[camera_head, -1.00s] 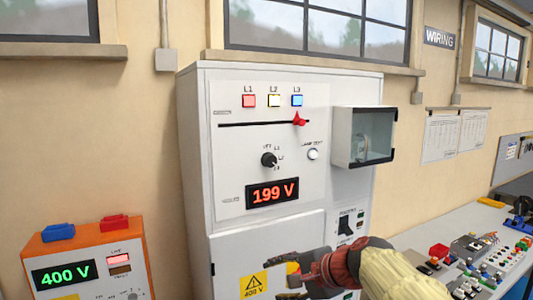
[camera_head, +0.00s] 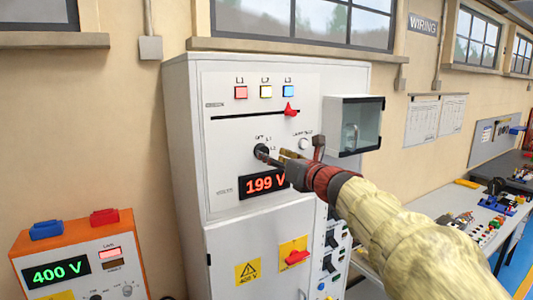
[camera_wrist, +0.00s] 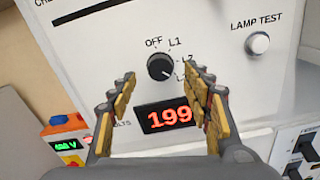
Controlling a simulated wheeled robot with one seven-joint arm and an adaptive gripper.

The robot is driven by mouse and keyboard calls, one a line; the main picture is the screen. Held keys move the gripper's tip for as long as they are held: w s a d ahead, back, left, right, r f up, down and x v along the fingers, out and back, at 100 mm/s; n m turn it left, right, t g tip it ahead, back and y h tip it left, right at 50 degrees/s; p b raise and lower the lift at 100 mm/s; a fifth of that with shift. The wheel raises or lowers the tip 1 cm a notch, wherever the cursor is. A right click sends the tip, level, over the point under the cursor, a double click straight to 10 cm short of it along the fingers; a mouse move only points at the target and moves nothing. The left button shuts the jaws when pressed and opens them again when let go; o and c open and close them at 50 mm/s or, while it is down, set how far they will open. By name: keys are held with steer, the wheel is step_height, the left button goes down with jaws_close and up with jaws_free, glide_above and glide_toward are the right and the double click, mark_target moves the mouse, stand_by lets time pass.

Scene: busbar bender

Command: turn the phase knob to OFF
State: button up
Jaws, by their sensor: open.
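The black phase knob (camera_wrist: 160,67) sits on the white cabinet panel, with OFF at its upper left and L1, L2 and a partly hidden L3 down its right side. Its white mark points to the lower right, towards L3. In the head view the knob (camera_head: 261,151) is partly covered by my gripper (camera_head: 278,156). My gripper is open and empty, its padded fingers on the left and right of the knob in the wrist view (camera_wrist: 160,84). The fingertips appear just short of the knob; contact cannot be told.
The red display (camera_head: 263,185) below the knob reads 199 V. A lamp test button (camera_wrist: 257,43) is to the right. A glass-fronted box (camera_head: 354,125) juts out at the right. An orange 400 V unit (camera_head: 75,255) stands at lower left.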

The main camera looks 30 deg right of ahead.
mark_target(267, 153)
steer(key=shift+w+f, duration=0.1)
steer(key=shift+w, duration=2.05)
steer(key=shift+a, duration=0.1)
steer(key=shift+c, duration=0.2)
steer(key=c, duration=1.1)
